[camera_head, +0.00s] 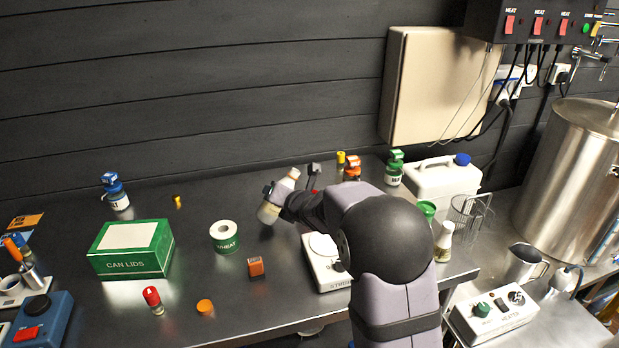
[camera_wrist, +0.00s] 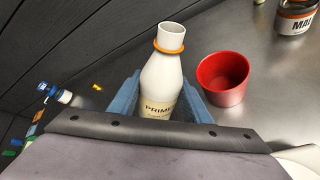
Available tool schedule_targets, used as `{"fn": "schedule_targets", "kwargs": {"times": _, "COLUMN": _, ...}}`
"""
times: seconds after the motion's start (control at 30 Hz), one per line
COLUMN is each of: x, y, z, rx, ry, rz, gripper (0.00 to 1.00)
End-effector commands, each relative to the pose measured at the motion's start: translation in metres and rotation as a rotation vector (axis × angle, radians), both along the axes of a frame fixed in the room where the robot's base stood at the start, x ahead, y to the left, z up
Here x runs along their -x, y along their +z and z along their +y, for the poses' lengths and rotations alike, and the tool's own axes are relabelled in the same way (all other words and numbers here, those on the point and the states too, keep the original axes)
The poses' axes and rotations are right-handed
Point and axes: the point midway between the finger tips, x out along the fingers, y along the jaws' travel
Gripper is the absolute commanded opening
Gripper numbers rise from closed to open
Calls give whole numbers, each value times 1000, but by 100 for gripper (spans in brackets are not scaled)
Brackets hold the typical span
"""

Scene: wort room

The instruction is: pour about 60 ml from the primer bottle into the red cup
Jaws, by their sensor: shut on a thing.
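The primer bottle (camera_wrist: 160,88) is white, with an open mouth, an orange ring around its neck and a PRIMER label. My gripper (camera_wrist: 158,98) is shut on its body, one blue finger on each side. In the head view the bottle (camera_head: 269,212) is held at the end of my arm, tilted with its neck up and to the right. The red cup (camera_wrist: 224,80) stands upright on the steel bench, right of the bottle and apart from it in the wrist view. My arm mostly hides the cup in the head view. The bottle's liquid level cannot be seen.
A green WHEAT roll (camera_head: 225,240), an orange-brown block (camera_head: 256,267) and a CAN LIDS box (camera_head: 131,250) stand to the left. A white scale (camera_head: 324,262) lies beside my arm. Several bottles, including a green-capped one (camera_head: 395,168), stand behind right. Bare bench lies behind the roll.

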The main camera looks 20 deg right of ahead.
Motion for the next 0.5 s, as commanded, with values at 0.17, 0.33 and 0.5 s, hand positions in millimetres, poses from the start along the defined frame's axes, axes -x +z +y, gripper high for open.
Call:
{"fn": "schedule_targets", "kwargs": {"times": 0.17, "x": 0, "y": 5, "z": 1, "rx": -116, "ry": -1, "rz": 16, "gripper": 16}}
{"fn": "schedule_targets", "kwargs": {"times": 0.33, "x": 1, "y": -1, "z": 4, "rx": -225, "ry": -1, "rz": 29, "gripper": 16}}
{"fn": "schedule_targets", "kwargs": {"times": 0.5, "x": 1, "y": -2, "z": 9, "rx": -334, "ry": -1, "rz": 38, "gripper": 16}}
